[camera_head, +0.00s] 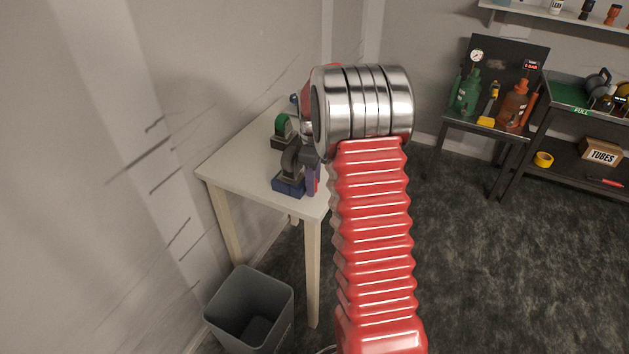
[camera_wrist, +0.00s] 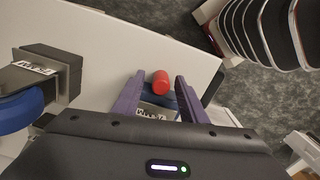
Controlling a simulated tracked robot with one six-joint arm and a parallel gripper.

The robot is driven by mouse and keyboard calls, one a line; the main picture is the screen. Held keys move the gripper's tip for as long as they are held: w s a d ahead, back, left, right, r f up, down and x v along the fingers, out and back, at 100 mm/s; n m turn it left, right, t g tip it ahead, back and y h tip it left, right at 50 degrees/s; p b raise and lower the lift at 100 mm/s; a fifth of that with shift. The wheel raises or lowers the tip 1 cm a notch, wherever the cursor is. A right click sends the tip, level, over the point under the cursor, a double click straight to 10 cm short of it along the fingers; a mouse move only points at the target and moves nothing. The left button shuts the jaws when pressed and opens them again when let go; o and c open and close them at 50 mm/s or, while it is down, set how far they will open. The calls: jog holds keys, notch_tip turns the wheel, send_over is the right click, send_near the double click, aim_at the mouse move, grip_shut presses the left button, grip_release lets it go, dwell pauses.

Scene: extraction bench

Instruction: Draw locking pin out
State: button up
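A short red cylinder (camera_wrist: 160,83), likely the locking pin, shows in the wrist view at a dark blue labelled block (camera_wrist: 155,112) near the edge of the white table. My gripper (camera_wrist: 160,78) has its two purple fingers apart, one on each side of the cylinder, with gaps visible, so it is open. Whether the fingers are level with the cylinder in height I cannot tell. In the head view a purple finger (camera_head: 311,181) shows beside a dark grey piece with a blue base (camera_head: 289,186). My red arm hides the cylinder there.
A grey block with a label (camera_wrist: 50,72) stands left of my gripper in the wrist view. A green-topped piece (camera_head: 283,125) stands on the white table (camera_head: 235,160). A grey bin (camera_head: 250,305) is below it. Black benches (camera_head: 470,122) with tools stand at right.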

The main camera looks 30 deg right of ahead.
jog(key=shift+c, duration=0.6)
grip_shut()
jog(key=shift+d, duration=0.1)
